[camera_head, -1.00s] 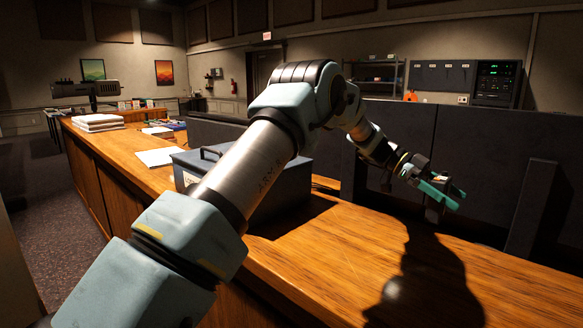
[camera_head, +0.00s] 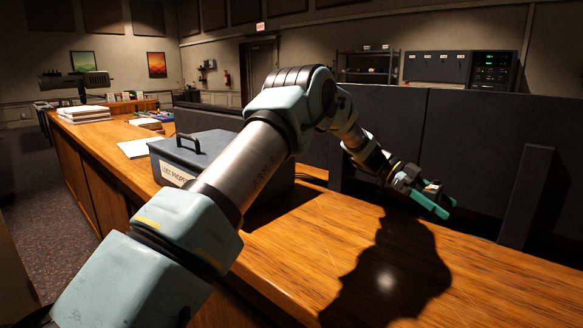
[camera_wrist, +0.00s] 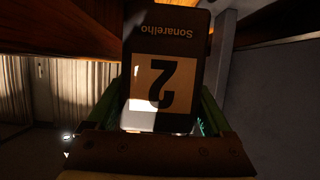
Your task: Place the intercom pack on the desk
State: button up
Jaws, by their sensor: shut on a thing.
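The intercom pack (camera_wrist: 187,50) is a dark box with a pale label bearing a large "2" and the name "Sonarelho", both upside down in the wrist view. It sits between the green fingers of my gripper (camera_head: 432,198), which is shut on it. In the head view only a small dark part of the pack shows by the fingers. The wooden desk (camera_head: 480,278) runs across the front. My gripper is held above its right part, in front of the dark partition, apart from the wood.
A dark lost property box (camera_head: 205,150) with a handle stands on the desk behind my arm. Papers (camera_head: 137,148) and stacked books (camera_head: 84,114) lie farther left. A dark partition (camera_head: 480,135) borders the far side, with an upright panel (camera_head: 526,196) at right. The front right desk is bare.

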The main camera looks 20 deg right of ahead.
jog(key=shift+f+p, duration=1.4)
jog(key=shift+f, duration=3.65)
jog(key=o, duration=1.5)
jog(key=shift+f, duration=0.1)
jog(key=shift+w+a, duration=0.2)
jog(key=shift+w, duration=0.1)
jog(key=b+v, duration=0.3)
jog(key=v, duration=0.8)
jog(key=shift+w+a+r, duration=0.1)
jog(key=shift+r, duration=0.1)
